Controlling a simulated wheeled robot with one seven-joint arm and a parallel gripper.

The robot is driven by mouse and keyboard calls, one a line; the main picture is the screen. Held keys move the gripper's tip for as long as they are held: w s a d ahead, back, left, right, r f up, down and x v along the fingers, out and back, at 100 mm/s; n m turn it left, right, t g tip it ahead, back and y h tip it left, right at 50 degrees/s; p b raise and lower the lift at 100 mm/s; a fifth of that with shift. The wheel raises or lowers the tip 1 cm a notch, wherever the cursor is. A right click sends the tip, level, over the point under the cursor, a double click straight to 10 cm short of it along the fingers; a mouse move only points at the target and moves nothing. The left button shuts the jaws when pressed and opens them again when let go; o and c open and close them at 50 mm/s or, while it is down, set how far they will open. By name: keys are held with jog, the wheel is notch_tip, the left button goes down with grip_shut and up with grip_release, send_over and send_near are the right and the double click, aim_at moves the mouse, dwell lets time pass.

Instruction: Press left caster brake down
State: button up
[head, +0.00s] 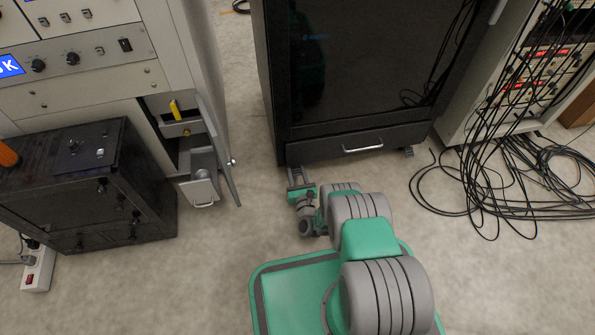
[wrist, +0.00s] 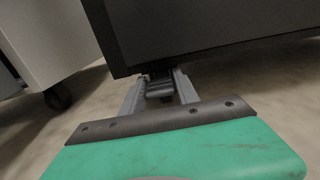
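The black cabinet (head: 345,143) stands in the middle of the head view, and its lower corner (wrist: 200,35) fills the top of the wrist view. My gripper (head: 295,170) reaches low to the cabinet's front left corner. In the wrist view my gripper (wrist: 161,76) has its two grey fingers apart. The left caster brake (wrist: 160,88), a dark ribbed piece, shows between the fingers under the cabinet's edge. I cannot tell whether the fingers touch it. In the head view my gripper hides this brake. The right caster brake (head: 408,152) sticks out at the other front corner.
A drawer handle (head: 362,148) sits low on the cabinet front. At left, a rack has an open door (head: 219,150) beside a black box (head: 85,190). Loose black cables (head: 480,185) cover the floor at right. A power strip (head: 38,268) lies at far left.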

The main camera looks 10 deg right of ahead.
grip_shut()
jog(key=shift+f, duration=0.2)
jog(key=shift+f+t, duration=0.1)
jog(key=shift+t, duration=0.5)
jog(key=o, duration=0.6)
grip_release()
jog(key=shift+s, duration=0.1)
